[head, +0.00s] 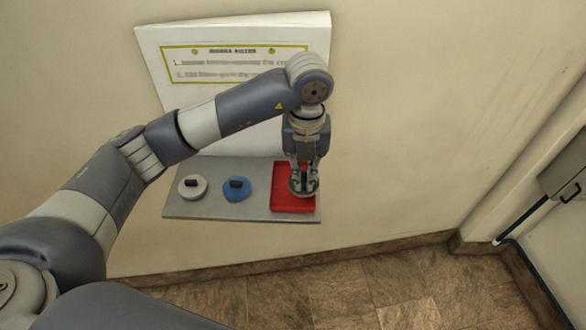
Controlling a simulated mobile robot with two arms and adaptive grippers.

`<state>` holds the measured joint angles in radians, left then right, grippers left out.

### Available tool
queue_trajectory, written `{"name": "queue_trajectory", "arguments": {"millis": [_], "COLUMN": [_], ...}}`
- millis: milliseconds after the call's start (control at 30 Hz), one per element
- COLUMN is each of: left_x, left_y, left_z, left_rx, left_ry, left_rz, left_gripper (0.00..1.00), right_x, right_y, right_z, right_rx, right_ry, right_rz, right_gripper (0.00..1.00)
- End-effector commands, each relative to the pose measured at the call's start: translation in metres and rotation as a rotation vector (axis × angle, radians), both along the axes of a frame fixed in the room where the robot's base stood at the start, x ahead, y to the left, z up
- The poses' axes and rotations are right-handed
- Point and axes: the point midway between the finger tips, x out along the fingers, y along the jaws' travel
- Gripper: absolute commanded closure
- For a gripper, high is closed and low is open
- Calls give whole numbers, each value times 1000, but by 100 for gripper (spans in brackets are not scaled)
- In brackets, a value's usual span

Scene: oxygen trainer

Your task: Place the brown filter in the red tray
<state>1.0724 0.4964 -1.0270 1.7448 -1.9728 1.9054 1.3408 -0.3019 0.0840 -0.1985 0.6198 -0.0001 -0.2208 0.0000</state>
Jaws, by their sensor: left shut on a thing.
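The red tray (293,208) lies at the right end of the grey shelf. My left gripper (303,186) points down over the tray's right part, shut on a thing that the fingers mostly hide. I take it for the brown filter, as no brown filter shows elsewhere, but its colour cannot be made out. Whether it touches the tray floor cannot be told. My right gripper is not in view.
A white round filter (192,191) and a blue one (236,194), each with a dark grip on top, sit on the grey shelf (215,211) left of the tray. A white board (235,30) with printed text stands behind.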

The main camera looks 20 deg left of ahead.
Motion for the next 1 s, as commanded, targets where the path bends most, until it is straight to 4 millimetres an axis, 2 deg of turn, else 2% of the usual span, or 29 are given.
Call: {"name": "queue_trajectory", "arguments": {"millis": [33, 200, 367, 567, 933, 967, 1000], "left_x": [4, 14, 15, 15, 16, 16, 16], "left_y": [11, 28, 30, 30, 30, 30, 30], "left_z": [2, -2, -9, -34, -44, -42, -41], "left_rx": [2, -1, -1, 0, -1, -1, -1], "left_ry": [3, 2, 3, 3, 0, 0, 0], "left_rz": [6, 0, -2, -1, -2, -2, -2], "left_gripper": [100, 100, 100, 100, 100, 84, 75], "right_x": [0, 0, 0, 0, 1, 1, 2], "right_y": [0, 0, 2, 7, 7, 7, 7], "right_z": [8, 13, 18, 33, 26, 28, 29], "right_rx": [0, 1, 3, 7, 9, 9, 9], "right_ry": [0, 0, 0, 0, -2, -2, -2], "right_rz": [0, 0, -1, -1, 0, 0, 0], "right_gripper": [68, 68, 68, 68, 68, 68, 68]}}
